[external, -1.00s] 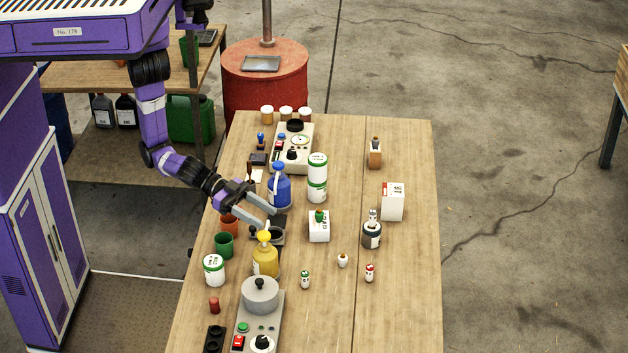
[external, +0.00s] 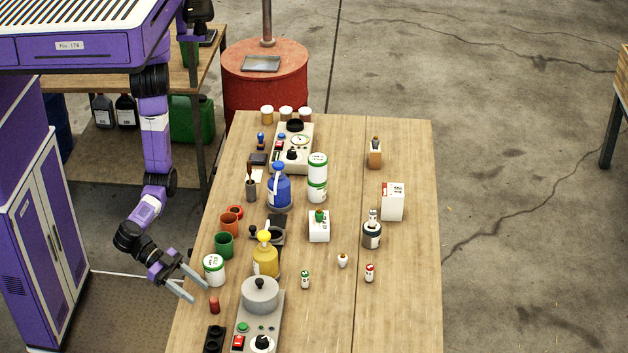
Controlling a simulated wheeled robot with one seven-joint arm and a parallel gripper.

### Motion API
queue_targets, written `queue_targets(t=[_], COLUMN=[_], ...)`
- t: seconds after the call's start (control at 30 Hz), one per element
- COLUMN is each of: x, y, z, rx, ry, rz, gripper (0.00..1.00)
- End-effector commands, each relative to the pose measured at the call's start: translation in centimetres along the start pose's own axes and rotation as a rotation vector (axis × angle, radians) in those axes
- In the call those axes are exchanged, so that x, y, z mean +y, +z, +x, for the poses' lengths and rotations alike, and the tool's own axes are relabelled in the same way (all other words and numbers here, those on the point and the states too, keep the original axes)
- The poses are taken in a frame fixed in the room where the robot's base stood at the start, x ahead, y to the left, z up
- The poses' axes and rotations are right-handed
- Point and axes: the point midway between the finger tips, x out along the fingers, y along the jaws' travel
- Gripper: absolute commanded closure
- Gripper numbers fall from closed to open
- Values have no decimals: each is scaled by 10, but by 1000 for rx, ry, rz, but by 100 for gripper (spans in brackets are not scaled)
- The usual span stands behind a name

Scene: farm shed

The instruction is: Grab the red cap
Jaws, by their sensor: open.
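The red cap (external: 214,305) looks like a small dark-red cylinder standing upright on the wooden table near its left edge. My gripper (external: 200,292) is open and empty just up and left of the cap, its two fingers pointing down toward the right. The fingers look apart from the cap, and the cap is in full view. I cannot tell their exact height above the table.
A white tin with a green rim (external: 214,270) stands close beside my fingers. A black two-hole block (external: 214,339) and a hotplate with a grey pot (external: 261,297) lie near the cap. A yellow bottle (external: 265,260) stands behind the pot.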

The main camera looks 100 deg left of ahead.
Motion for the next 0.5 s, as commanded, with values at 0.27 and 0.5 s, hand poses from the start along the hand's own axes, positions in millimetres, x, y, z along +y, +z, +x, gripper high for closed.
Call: queue_targets(t=[0.27,0.5], x=[1,-1], y=[2,-5], z=[22,50], rx=[0,0], ry=[-5,-4], rz=[4,5], gripper=[50,50])
